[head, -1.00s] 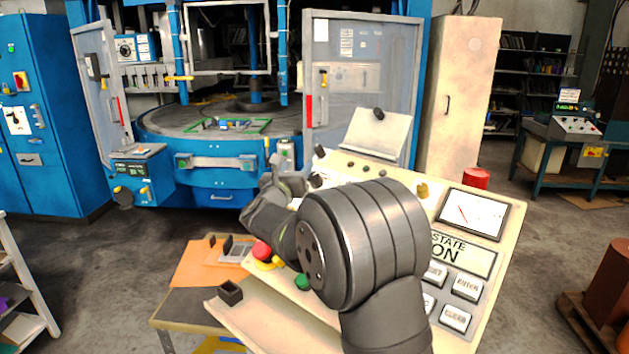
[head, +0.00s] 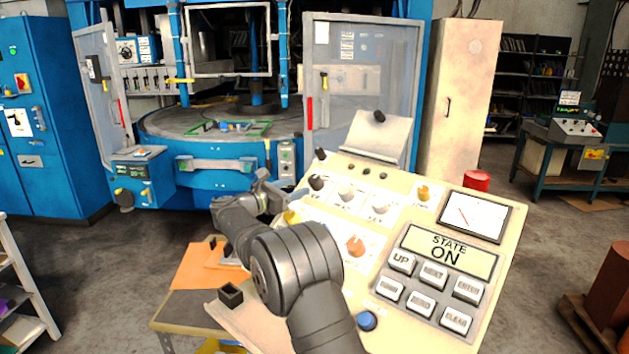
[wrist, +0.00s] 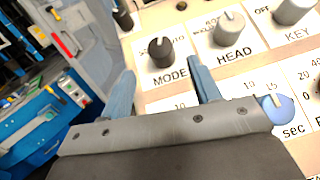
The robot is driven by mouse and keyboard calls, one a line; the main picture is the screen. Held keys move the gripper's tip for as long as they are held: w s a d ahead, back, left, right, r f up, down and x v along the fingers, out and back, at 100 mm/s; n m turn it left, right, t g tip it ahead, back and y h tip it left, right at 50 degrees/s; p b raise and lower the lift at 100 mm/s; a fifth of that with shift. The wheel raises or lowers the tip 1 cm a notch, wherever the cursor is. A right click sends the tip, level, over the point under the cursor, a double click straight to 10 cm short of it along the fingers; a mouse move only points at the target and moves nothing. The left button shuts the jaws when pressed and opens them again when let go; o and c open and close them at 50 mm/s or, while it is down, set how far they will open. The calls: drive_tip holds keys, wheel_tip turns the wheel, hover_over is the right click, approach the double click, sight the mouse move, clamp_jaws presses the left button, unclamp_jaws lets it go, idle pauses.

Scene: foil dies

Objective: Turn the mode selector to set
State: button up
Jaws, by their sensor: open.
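The mode selector is a black round knob (wrist: 160,54) above the printed word MODE in the wrist view. A light pointer mark shows at its top edge; its position labels are too small to read. In the head view the knob (head: 316,182) is at the panel's upper left. My gripper (wrist: 161,66) is open and empty, with its two blue fingers spread. In the wrist view the knob appears just beyond the gap between the fingertips, apart from them. In the head view my gripper (head: 268,192) is left of the knob, partly hidden by my wrist.
Right of the mode selector are the pale HEAD knob (wrist: 229,28) and the grey KEY knob (wrist: 293,10). A blue knob (wrist: 277,108) is close to the right finger. The control panel (head: 402,222) also carries a keypad, a display and a meter (head: 475,215).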

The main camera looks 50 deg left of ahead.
sight(312, 180)
drive_tip(key=w, duration=0.8)
drive_tip(key=shift+w+a, duration=0.3)
drive_tip(key=shift+w, duration=0.1)
drive_tip(key=c, duration=1)
